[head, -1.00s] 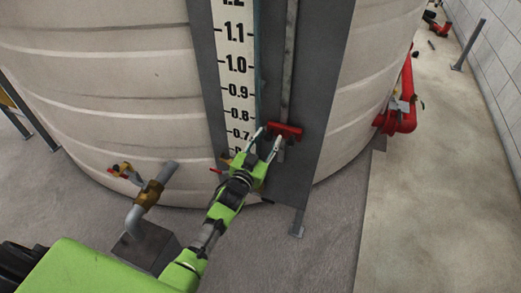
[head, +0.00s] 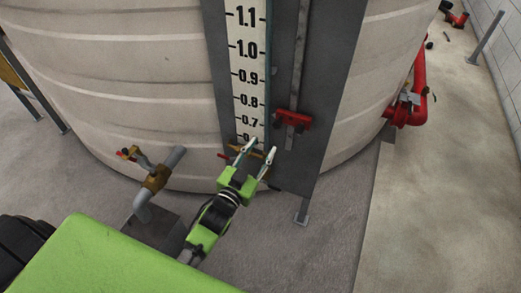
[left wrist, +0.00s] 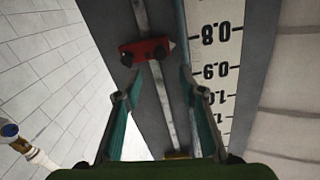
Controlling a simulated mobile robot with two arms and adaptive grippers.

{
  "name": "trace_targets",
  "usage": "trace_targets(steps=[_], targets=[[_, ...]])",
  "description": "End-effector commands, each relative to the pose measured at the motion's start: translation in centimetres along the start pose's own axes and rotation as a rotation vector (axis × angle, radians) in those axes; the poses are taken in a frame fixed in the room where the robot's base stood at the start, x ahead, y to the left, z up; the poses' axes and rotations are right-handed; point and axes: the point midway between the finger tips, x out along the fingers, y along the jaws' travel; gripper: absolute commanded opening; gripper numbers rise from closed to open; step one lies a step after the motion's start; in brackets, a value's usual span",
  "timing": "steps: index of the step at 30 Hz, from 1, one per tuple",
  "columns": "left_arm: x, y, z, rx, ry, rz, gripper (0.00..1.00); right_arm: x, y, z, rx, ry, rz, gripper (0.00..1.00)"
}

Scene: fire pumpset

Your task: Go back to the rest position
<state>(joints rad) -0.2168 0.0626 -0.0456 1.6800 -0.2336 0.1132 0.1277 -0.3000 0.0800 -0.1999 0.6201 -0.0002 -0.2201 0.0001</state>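My left gripper (head: 258,160) is open and empty, in front of the lower end of the tank's level gauge. In the head view the red slider (head: 292,119) sits on its vertical metal rail, above and to the right of my fingertips and apart from them. In the left wrist view my left gripper's fingers (left wrist: 160,85) are spread, with the red slider (left wrist: 145,50) beyond them and nothing between them. The white number scale (head: 247,70) stands beside the rail. My right gripper is in neither view.
The large cream tank (head: 120,80) fills the back. A pipe with a brass valve (head: 157,178) stands left of my arm. A red pipe (head: 411,105) is at the tank's right side. The concrete floor (head: 450,190) at the right is mostly clear.

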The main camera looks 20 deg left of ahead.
Motion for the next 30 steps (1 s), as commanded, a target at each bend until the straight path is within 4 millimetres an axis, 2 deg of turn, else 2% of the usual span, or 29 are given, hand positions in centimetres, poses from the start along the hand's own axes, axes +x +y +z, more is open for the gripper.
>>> trace_targets(steps=[8, 11, 14, 17, 18, 20, 21, 23, 24, 26, 27, 29, 30], targets=[[0.0, 0.1, 0.2, 0.0, -0.004, 0.001, 0.37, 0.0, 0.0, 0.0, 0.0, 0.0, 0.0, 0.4], [-0.3, 0.4, 2.1, -0.004, -0.043, 0.007, 0.37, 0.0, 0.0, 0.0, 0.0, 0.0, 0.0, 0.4], [-1.3, 1.4, 6.8, -0.012, -0.14, 0.021, 0.37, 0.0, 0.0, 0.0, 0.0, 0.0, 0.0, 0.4], [-3.5, 2.8, 13.4, -0.024, -0.282, 0.041, 0.37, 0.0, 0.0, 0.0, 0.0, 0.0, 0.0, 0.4], [-4.8, 3.4, 16.2, -0.028, -0.344, 0.051, 0.37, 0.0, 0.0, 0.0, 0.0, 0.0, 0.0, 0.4], [-6.9, 4.2, 20.3, -0.033, -0.437, 0.064, 0.37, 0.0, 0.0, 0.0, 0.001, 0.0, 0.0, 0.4], [-8.4, 4.8, 22.8, -0.034, -0.498, 0.073, 0.37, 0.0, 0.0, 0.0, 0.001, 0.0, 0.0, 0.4], [-11.1, 5.6, 26.6, -0.038, -0.59, 0.087, 0.37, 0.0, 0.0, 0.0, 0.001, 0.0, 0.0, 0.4], [-13.1, 6.1, 29.0, -0.04, -0.652, 0.096, 0.37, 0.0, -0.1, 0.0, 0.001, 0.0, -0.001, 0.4], [-16.3, 6.8, 32.3, -0.04, -0.743, 0.11, 0.37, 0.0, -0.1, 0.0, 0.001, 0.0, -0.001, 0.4], [-18.5, 7.2, 34.4, -0.041, -0.804, 0.118, 0.37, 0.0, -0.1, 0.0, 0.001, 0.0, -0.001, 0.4], [-22.1, 7.8, 37.2, -0.04, -0.894, 0.132, 0.37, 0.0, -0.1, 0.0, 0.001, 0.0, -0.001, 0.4], [-24.6, 8.1, 39.0, -0.039, -0.956, 0.141, 0.37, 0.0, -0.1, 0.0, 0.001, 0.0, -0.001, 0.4]])
